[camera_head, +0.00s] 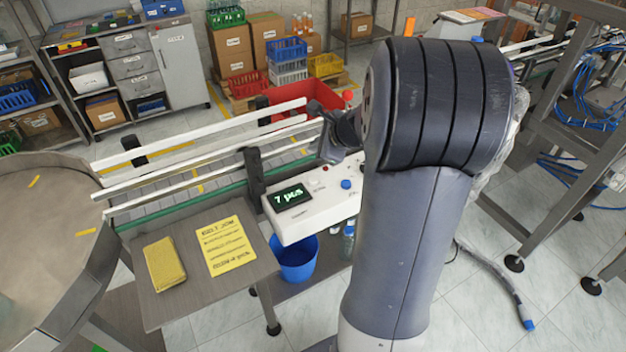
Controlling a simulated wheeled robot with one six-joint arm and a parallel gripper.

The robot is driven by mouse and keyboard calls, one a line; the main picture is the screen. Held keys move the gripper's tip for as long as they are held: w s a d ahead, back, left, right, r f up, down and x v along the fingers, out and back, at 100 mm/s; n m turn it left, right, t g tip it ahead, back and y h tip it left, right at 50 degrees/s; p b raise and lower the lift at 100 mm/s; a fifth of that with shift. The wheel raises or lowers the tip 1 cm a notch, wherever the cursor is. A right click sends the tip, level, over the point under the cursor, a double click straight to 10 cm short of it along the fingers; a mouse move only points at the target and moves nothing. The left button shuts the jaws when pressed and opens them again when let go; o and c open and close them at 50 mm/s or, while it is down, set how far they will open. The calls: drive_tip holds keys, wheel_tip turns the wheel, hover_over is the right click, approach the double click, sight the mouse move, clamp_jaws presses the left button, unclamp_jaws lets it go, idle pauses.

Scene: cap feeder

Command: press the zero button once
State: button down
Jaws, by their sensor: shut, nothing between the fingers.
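A white control box (318,207) stands beside the rail, with a lit green display (289,196) that reads "7 pcs". A round blue button (346,184) sits on its top face. Small labels there are too small to read, so I cannot tell which control is the zero button. My arm hides the right end of the box. My gripper (331,155) shows as a dark shape left of my arm, partly hidden by it. It is shut and empty, over the far side of the box; I cannot tell its height.
White guide rails (200,150) run behind the box. A grey side table (215,290) holds a yellow cloth (164,263) and a yellow sheet (229,246). A round metal table (40,215) stands at left. A blue bucket (296,262) is below the box.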

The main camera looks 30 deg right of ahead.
sight(317, 181)
wheel_tip(317, 181, down, 8)
drive_tip(key=b, duration=0.7)
drive_tip(key=shift+f, duration=0.1)
idle(1.6)
drive_tip(key=shift+f+b, duration=0.35)
drive_tip(key=shift+f, duration=0.05)
drive_tip(key=shift+f+b, duration=0.4)
drive_tip(key=shift+f, duration=0.05)
idle(0.5)
drive_tip(key=shift+r+p, duration=0.8)
drive_tip(key=shift+r, duration=0.05)
drive_tip(key=shift+r, duration=0.15)
wheel_tip(317, 181, up, 5)
drive_tip(key=p, duration=0.4)
drive_tip(key=shift+p, duration=0.3)
